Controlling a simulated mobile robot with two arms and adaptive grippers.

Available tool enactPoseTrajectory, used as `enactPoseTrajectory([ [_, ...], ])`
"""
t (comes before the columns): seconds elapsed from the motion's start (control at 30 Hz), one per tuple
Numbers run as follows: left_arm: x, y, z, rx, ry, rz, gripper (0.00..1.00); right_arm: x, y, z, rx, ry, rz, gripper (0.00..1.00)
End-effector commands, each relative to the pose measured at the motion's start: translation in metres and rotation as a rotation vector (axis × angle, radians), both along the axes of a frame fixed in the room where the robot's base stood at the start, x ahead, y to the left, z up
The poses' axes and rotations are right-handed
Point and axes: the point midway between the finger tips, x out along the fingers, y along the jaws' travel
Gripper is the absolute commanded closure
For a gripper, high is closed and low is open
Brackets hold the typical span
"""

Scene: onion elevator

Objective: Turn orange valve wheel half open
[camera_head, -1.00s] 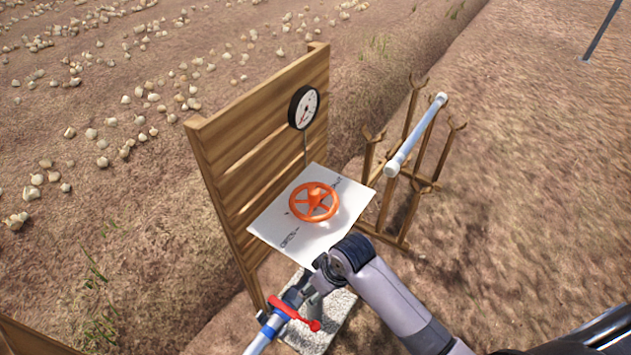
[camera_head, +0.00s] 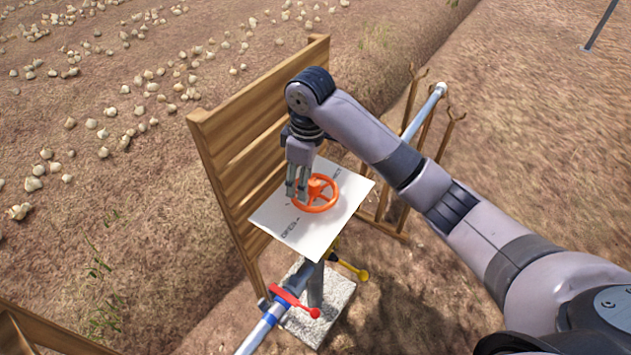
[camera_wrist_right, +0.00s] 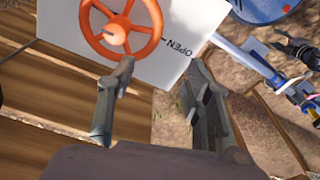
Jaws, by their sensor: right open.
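The orange valve wheel (camera_head: 327,207) lies over a white plate (camera_head: 296,229) with dark lettering. In the right wrist view the wheel (camera_wrist_right: 157,37) shows its spokes and hub, and the plate (camera_wrist_right: 196,22) reads "OPEN". My right gripper (camera_head: 297,194) points down at the wheel's left side and hides part of its rim. In the wrist view my right gripper (camera_wrist_right: 160,88) is open, with nothing between its fingers, and the wheel lies beyond the left finger. Whether it touches the rim I cannot tell. My left gripper is not in view.
A slatted wooden panel (camera_head: 222,133) stands close behind the plate. Below are a pipe with a red lever (camera_head: 296,302), a yellow lever (camera_head: 352,270) and a concrete block (camera_head: 333,311). A wooden rack (camera_head: 446,137) holding a white pipe stands right.

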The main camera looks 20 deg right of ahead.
Motion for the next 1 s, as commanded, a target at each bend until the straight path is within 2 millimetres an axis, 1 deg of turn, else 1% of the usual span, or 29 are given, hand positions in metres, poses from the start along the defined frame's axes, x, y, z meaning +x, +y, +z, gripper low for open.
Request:
enactPoseTrajectory([
  [0.03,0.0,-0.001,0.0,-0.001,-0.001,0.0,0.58,0.015,-0.01,0.023,-0.026,-0.001,0.001,0.54],
  [0.1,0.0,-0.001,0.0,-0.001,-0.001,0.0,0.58,0.027,-0.022,0.046,-0.049,0.013,0.003,0.54],
  [0.2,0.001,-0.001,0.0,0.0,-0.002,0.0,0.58,0.037,-0.034,0.073,-0.069,0.026,0.003,0.54],
  [0.3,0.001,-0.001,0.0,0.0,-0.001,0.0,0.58,0.042,-0.041,0.089,-0.078,0.034,-0.001,0.54],
  [0.4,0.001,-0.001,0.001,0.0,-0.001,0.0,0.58,0.044,-0.044,0.092,-0.082,0.038,-0.003,0.54],
  [0.47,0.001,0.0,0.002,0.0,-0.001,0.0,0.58,0.044,-0.045,0.088,-0.083,0.04,-0.003,0.54],
  [0.57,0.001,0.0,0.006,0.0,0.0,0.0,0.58,0.043,-0.044,0.073,-0.082,0.042,-0.002,0.54],
  [0.67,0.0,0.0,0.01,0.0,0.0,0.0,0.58,0.043,-0.044,0.054,-0.083,0.043,-0.002,0.54],
  [1.0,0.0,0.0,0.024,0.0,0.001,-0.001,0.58,0.042,-0.044,-0.021,-0.083,0.041,-0.002,0.54],
])
